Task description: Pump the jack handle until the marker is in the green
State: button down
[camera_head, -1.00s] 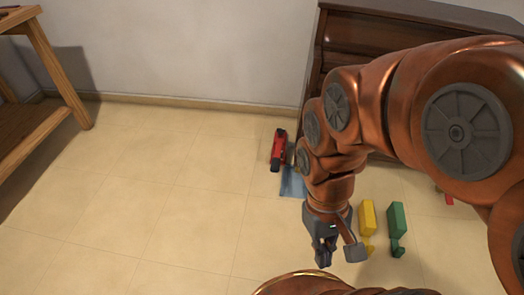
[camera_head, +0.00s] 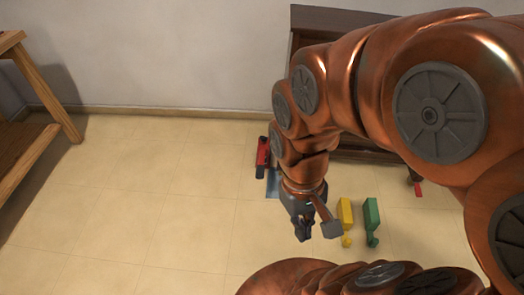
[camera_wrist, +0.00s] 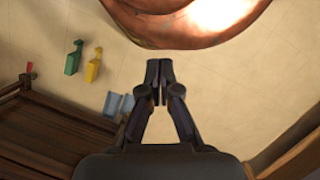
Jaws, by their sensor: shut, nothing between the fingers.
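My gripper (camera_head: 303,232) hangs fingers down above the tiled floor in the head view. In the wrist view its two dark fingers (camera_wrist: 160,82) are together and empty. A red object with a dark end (camera_head: 263,152), perhaps the jack, lies left of my arm by the piano. A blue piece (camera_head: 272,182) beside it is partly hidden by my arm; a light blue piece shows in the wrist view (camera_wrist: 118,105). I cannot make out a jack handle, a marker or a green zone.
A yellow block (camera_head: 345,212) and a green block (camera_head: 371,214) stand right of my gripper. A small red piece (camera_head: 418,189) is farther right. The dark brown piano (camera_head: 310,22) stands behind my arm. A wooden rack (camera_head: 45,90) is at left. The left floor is clear.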

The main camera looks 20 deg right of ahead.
dwell(0.4)
jog(key=p+v, duration=0.1)
jog(key=v, duration=0.2)
jog(key=s+p+v, duration=0.1)
jog(key=p+v, duration=0.1)
jog(key=shift+s+r, duration=0.15)
jog(key=shift+r, duration=0.35)
notch_tip(320, 180, up, 13)
jog(key=t+p, duration=0.1)
jog(key=p, duration=1.4)
jog(key=shift+r, duration=0.2)
